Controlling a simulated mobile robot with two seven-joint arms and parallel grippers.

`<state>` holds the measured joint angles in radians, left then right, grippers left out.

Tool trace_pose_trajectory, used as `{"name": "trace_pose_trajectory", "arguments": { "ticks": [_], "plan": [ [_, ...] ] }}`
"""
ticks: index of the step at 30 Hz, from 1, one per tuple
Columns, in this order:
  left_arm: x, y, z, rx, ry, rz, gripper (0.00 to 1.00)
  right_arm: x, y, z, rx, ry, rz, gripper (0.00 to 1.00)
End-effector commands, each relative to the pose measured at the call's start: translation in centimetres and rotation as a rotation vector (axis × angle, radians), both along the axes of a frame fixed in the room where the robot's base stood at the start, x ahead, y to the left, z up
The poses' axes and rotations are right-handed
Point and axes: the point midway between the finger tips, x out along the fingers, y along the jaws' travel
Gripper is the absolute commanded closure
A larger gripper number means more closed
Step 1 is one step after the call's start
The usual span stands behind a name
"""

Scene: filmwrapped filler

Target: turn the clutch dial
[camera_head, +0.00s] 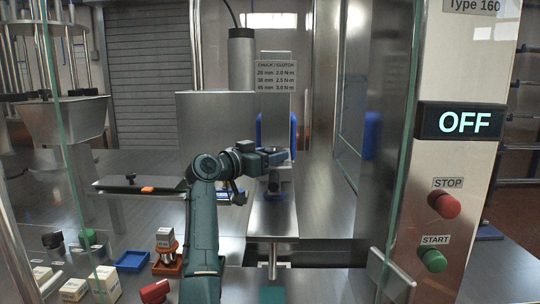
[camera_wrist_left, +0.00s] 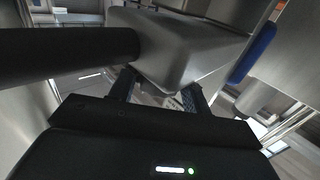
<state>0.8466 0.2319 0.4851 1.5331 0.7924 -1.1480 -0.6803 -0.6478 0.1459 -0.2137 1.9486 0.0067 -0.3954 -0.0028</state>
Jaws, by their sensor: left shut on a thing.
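My left gripper (camera_head: 268,156) reaches in from the left at the capping head in the middle of the head view. It is shut on the clutch dial (camera_head: 277,151), a dark round part at the head that is mostly covered by the fingers. In the left wrist view, the two dark fingers (camera_wrist_left: 160,92) reach past a grey rounded housing (camera_wrist_left: 185,45), which hides what lies between their tips. A CHUCK / CLUTCH plate (camera_head: 275,77) above lists several sizes in mm with torques in N·m. My right gripper is not in view.
Blue guards (camera_head: 293,135) flank the head. A clear panel and steel post stand right, with an OFF display (camera_head: 460,122), red STOP button (camera_head: 444,205) and green START button (camera_head: 433,260). A blue tray (camera_head: 132,261), an orange holder (camera_head: 167,262) and small boxes (camera_head: 104,283) sit lower left.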

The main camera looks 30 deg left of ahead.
Motion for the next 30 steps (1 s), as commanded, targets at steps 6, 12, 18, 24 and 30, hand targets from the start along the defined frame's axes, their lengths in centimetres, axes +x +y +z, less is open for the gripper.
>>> {"name": "trace_pose_trajectory", "arguments": {
  "ticks": [6,12,18,24,30],
  "plan": [
    [0.0,0.0,-0.1,-0.001,0.001,-0.011,0.75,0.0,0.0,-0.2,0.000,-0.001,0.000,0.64],
    [0.0,0.3,-0.3,0.001,0.002,-0.073,0.75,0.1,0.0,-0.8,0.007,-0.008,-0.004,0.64],
    [0.1,0.6,-0.4,-0.001,0.002,-0.209,0.75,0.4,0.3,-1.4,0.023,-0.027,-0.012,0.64],
    [0.3,0.7,-0.1,-0.004,0.001,-0.384,0.75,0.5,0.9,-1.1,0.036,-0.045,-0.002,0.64],
    [0.4,0.8,0.2,-0.004,0.000,-0.509,0.75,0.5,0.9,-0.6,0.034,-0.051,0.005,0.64]
  ]
}}
